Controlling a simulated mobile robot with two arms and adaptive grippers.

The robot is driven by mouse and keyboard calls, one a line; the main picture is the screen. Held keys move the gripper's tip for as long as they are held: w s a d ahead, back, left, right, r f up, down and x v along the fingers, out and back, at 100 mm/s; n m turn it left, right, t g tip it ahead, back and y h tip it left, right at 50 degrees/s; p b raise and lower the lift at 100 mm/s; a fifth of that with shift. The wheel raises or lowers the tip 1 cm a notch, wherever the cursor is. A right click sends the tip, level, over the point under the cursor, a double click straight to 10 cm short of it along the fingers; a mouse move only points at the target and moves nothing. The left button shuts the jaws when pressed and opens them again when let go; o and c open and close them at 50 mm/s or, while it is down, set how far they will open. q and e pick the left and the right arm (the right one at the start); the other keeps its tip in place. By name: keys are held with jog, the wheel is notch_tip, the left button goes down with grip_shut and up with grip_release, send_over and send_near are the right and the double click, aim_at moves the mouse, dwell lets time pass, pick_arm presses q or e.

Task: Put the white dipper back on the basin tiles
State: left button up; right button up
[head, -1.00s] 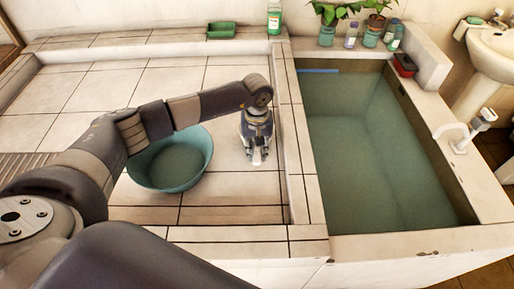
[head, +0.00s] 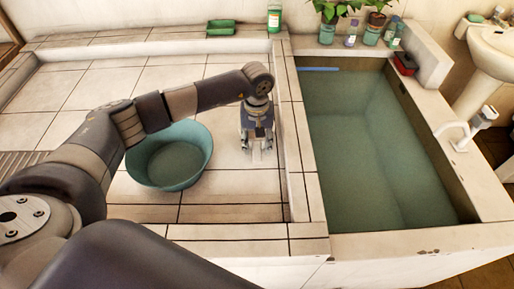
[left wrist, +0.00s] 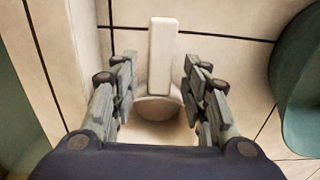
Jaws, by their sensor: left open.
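The white dipper (left wrist: 162,58) sits on the pale basin tiles (left wrist: 222,60), its flat handle pointing up the left wrist view and its round cup nearer my wrist. My left gripper (left wrist: 158,82) is open, with one finger on each side of the dipper and gaps showing between them. In the head view my left gripper (head: 256,146) points down at the tiled floor (head: 225,183), right of the teal bowl and beside the raised divider. There the dipper is mostly hidden by the gripper. My right gripper is out of view.
A teal bowl (head: 170,180) stands left of the gripper. A tiled divider (head: 290,130) separates the tiles from the water-filled basin (head: 365,150). A green soap dish (head: 221,28), a bottle (head: 274,20) and potted plants line the back ledge.

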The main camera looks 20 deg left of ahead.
pick_arm(q)
notch_tip(320, 180, up, 10)
jog(key=b, duration=0.1)
jog(key=shift+f+b, duration=0.2)
jog(key=shift+b, duration=0.1)
jog(key=shift+s, duration=0.1)
